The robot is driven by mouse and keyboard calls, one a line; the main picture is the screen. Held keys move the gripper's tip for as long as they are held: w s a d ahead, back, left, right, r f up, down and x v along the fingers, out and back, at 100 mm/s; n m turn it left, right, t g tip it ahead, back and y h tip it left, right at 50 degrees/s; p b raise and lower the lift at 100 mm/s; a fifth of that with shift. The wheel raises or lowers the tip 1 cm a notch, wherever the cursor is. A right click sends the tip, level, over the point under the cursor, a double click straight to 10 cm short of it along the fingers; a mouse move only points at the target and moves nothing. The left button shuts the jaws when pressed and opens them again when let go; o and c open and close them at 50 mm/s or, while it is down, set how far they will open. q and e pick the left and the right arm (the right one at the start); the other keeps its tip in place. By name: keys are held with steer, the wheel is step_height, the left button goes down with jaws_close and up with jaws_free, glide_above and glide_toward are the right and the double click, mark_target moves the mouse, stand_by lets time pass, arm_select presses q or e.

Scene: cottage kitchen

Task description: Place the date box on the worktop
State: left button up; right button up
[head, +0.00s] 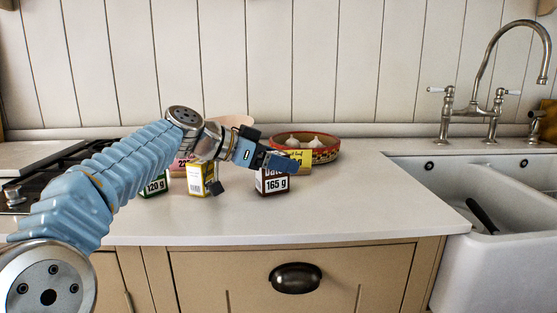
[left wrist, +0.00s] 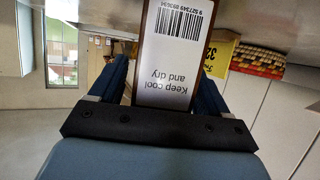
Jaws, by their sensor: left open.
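The date box (head: 272,182) is a small dark brown carton with a white label reading 165 g. It appears to stand upright on the pale worktop (head: 340,210). My left gripper (head: 270,160) is open at the box's top and covers part of it. In the left wrist view the box (left wrist: 175,55) shows its barcode side upside down between my two blue fingers, and I cannot tell whether they touch it. My right gripper is not in view.
A yellow box (head: 201,180) and a green box (head: 155,185) stand left of the date box. A pink box and a yellow box (head: 303,162) are behind. A red patterned bowl (head: 325,153) holds garlic. The sink (head: 480,210) is right; front worktop is clear.

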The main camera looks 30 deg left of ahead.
arm_select(q)
steer(key=v, duration=1.1)
steer(key=shift+s+a+b, duration=0.2)
steer(key=shift+s+b, duration=0.1)
steer(key=shift+b, duration=0.1)
